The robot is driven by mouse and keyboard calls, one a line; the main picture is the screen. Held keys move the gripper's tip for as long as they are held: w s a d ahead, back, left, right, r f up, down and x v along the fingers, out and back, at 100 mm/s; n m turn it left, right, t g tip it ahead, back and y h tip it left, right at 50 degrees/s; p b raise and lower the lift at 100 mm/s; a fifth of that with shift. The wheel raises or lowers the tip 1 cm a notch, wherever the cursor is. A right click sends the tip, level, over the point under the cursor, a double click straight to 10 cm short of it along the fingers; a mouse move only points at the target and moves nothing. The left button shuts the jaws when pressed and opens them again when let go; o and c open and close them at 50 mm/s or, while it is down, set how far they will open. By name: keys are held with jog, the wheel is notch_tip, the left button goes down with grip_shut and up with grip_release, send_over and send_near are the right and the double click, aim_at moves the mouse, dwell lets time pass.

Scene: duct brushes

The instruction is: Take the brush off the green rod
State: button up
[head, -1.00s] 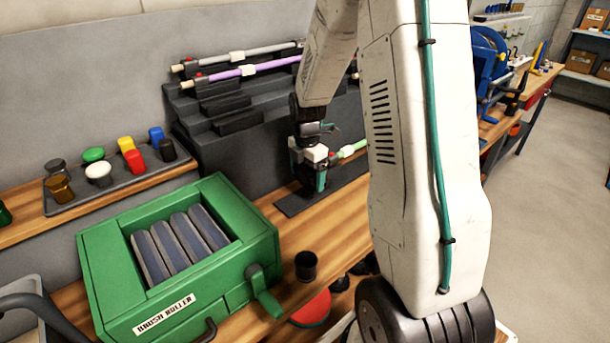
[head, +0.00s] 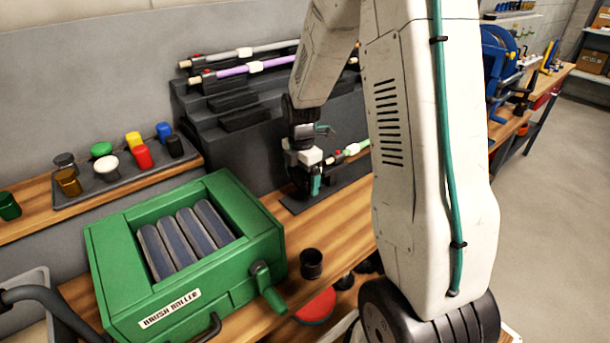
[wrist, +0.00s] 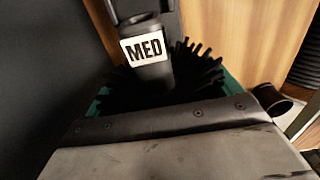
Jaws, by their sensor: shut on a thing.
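The green rod (head: 360,147) lies on the lowest step of the dark rack, partly behind my arm; a red catch (head: 330,160) shows near its left end. My gripper (head: 314,184) is just left of that end, low over the dark mat. In the wrist view, my gripper's teal fingers sit on both sides of a black-bristled brush (wrist: 200,72) and are shut on it. The brush has a dark stem with a white "MED" label (wrist: 144,47). No rod shows inside the brush there. The brush is hard to make out in the head view.
The purple rod (head: 232,71) and grey rod (head: 268,48) lie on higher steps of the rack (head: 200,112). A green "BRUSH ROLLER" box (head: 130,290) and a dark cup (head: 311,263) stand on the bench in front. A tray (head: 120,180) of coloured pots is at left.

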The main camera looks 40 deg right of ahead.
jog(key=shift+a, duration=0.3)
jog(key=shift+a+r, duration=0.25)
jog(key=shift+r, duration=1.1)
jog(key=shift+a+r, duration=0.25)
jog(key=shift+r, duration=1.05)
jog(key=shift+a+r, duration=0.25)
jog(key=shift+r, duration=1.1)
